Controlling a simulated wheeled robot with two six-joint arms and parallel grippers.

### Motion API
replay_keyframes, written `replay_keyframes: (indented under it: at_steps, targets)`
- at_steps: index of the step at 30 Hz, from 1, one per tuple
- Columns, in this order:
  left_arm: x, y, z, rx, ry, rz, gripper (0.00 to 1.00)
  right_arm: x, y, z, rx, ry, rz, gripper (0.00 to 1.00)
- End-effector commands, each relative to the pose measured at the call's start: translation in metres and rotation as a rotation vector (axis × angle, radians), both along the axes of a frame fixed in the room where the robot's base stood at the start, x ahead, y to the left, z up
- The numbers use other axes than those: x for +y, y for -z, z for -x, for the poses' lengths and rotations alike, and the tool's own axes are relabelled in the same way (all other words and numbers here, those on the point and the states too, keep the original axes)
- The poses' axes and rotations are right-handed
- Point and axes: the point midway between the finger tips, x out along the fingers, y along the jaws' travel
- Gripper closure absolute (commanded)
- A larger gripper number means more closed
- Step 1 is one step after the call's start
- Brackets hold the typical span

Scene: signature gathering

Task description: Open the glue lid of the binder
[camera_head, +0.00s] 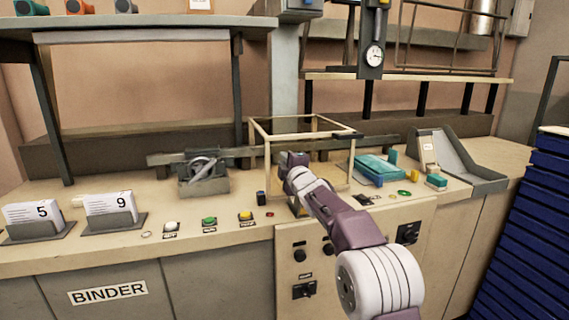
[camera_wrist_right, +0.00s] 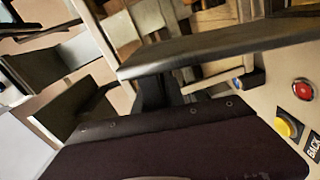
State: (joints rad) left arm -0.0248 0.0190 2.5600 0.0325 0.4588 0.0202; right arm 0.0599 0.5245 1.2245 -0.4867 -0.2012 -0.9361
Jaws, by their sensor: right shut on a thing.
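The binder is built into a cream counter, with a "BINDER" label (camera_head: 108,292) on its front. A clear box-like cover with tan edges (camera_head: 310,140), which I take for the glue lid, stands on the counter. My right gripper (camera_head: 291,160) is at the front left of this cover, and its arm crosses in front of it. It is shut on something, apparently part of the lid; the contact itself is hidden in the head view. In the right wrist view a dark bar (camera_wrist_right: 215,52) lies across the picture. My left gripper is out of view.
A yellow button (camera_head: 246,215), a green button (camera_head: 209,220) and a white button (camera_head: 171,225) line the counter front. A grey clamp (camera_head: 203,170) stands left of the cover. A teal block (camera_head: 375,169) and a grey chute (camera_head: 455,160) are to the right.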

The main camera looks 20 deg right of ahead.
Motion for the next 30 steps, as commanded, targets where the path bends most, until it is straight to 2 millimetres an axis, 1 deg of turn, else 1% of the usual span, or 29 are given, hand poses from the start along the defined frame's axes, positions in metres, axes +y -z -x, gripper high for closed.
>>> replay_keyframes:
  at_steps: [9,10,12,20,23,26,30]
  targets:
    - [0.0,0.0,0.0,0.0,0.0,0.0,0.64,0.001,-0.001,0.0,-0.001,-0.002,0.001,1.0]
    - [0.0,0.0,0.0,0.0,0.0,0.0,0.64,0.001,-0.001,0.0,-0.001,-0.002,0.001,0.8]
    - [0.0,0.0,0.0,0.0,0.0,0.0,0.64,0.001,0.0,0.0,-0.001,-0.002,0.001,0.64]
    - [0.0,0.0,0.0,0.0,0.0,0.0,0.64,0.0,0.0,0.0,0.0,-0.001,0.001,0.64]
    - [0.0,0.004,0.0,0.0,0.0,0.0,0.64,0.0,0.001,0.004,-0.001,-0.001,0.001,0.64]
    - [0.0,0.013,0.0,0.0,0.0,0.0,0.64,-0.001,0.003,0.018,-0.002,0.0,0.001,0.64]
    - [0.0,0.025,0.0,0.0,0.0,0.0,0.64,-0.002,0.003,0.047,-0.003,-0.001,0.002,0.64]
